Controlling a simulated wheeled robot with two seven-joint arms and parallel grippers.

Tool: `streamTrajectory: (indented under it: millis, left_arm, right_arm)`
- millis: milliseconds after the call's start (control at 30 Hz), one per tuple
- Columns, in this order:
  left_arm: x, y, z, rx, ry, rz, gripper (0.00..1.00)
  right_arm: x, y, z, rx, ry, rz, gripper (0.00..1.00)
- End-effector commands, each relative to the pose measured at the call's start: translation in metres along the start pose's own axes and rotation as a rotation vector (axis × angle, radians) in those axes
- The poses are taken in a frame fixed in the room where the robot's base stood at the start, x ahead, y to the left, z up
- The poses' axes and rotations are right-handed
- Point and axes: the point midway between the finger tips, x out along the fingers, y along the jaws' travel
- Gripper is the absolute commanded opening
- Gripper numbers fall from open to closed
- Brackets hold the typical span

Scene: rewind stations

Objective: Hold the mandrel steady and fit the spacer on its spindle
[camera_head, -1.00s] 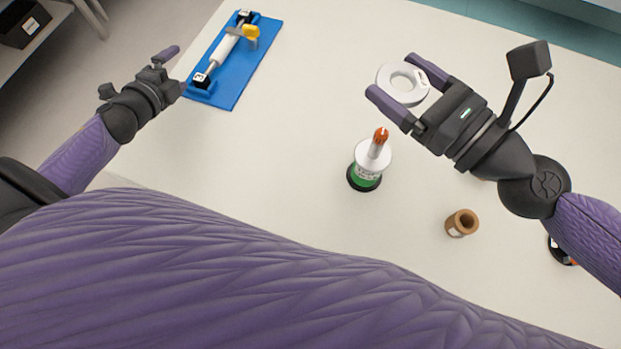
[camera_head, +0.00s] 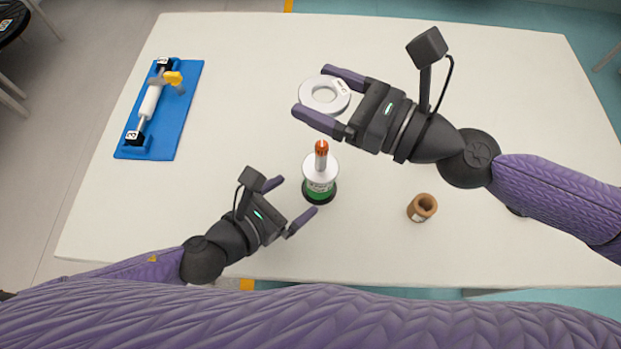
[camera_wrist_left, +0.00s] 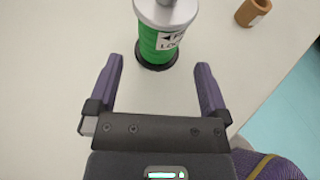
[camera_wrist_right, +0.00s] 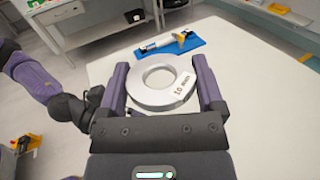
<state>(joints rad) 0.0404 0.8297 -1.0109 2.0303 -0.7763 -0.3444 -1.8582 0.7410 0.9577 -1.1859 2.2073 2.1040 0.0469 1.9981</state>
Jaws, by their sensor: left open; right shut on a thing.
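The mandrel (camera_head: 320,182) stands upright on the table, a green body with a white top and a spindle (camera_head: 321,157) with an orange tip. It also shows in the left wrist view (camera_wrist_left: 160,40). My left gripper (camera_head: 300,202) is open and empty, low to the left of the mandrel, its fingers pointing toward it but apart from it. My right gripper (camera_head: 318,95) is shut on the spacer (camera_head: 316,101), a pale grey ring with a hole, held flat above the table, beyond the spindle. In the right wrist view the spacer (camera_wrist_right: 145,97) bears a printed label.
A blue board (camera_head: 167,139) with a white roller, black end blocks and a yellow part lies at the table's left. A brown hollow core (camera_head: 422,208) stands right of the mandrel. The table (camera_head: 230,60) is otherwise mostly bare.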

Motion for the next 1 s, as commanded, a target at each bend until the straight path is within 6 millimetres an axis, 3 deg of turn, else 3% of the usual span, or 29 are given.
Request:
streamTrajectory:
  millis: [100, 300, 667, 1000]
  left_arm:
    - [0.031, 0.000, 0.001, 0.000, -0.004, -0.001, 1.00]
    - [0.065, 0.000, 0.001, -0.002, 0.000, -0.001, 1.00]
    - [0.074, 0.000, 0.000, -0.002, 0.001, -0.002, 1.00]
    - [0.073, 0.000, 0.000, -0.002, 0.001, -0.001, 0.28]
  right_arm:
    - [0.000, 0.000, 0.000, 0.000, 0.000, 0.000, 0.27]
    - [0.000, 0.000, 0.000, 0.000, 0.000, 0.000, 0.27]
    - [0.000, 0.000, 0.000, 0.000, 0.000, 0.000, 0.27]
    - [0.000, 0.000, 0.000, 0.000, 0.000, 0.000, 0.27]
